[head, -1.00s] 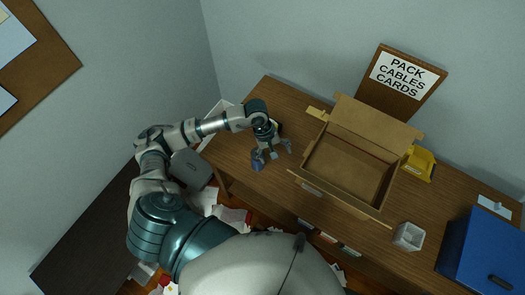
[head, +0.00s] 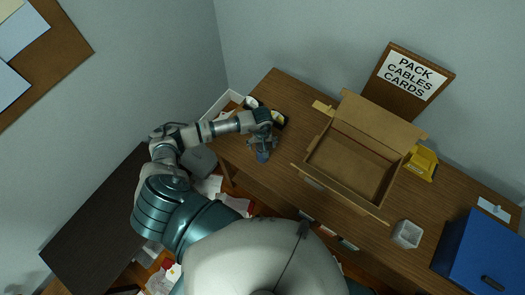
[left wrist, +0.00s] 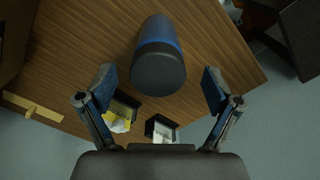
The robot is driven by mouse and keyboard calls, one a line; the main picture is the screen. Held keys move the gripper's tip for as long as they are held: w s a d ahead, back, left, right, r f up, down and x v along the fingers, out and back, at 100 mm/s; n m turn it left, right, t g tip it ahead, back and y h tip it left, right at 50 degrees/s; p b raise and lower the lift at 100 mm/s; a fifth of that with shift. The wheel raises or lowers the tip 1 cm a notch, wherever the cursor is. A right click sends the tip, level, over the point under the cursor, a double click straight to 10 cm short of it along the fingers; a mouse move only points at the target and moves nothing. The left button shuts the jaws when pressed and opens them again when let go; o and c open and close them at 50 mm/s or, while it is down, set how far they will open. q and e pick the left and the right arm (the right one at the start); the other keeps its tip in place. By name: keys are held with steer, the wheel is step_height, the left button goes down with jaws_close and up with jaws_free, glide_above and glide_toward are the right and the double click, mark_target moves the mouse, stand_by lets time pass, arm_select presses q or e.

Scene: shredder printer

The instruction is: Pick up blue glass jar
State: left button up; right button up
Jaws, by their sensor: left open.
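The blue glass jar (head: 262,156) stands on the wooden desk near its front left edge. In the left wrist view the jar (left wrist: 158,45) shows a dark end towards the camera and a blue body. My left gripper (head: 262,143) is over the desk right by the jar, partly covering it in the head view. In the left wrist view my left gripper (left wrist: 158,75) is open, with one finger on each side of the jar and visible gaps between. My right gripper is not in view.
An open cardboard box (head: 345,172) sits mid-desk, right of the jar. Small dark trays (left wrist: 160,130) lie behind the jar. A yellow object (head: 422,163), a clear cup (head: 406,234) and a blue bin (head: 480,252) are further right. Papers litter the floor.

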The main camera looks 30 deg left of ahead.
arm_select(q)
steer(key=f, duration=0.3)
steer(key=f+p, duration=0.1)
steer(key=shift+w+f, duration=0.25)
steer(key=shift+f, duration=0.05)
steer(key=c, duration=1.4)
steer(key=shift+r, duration=0.1)
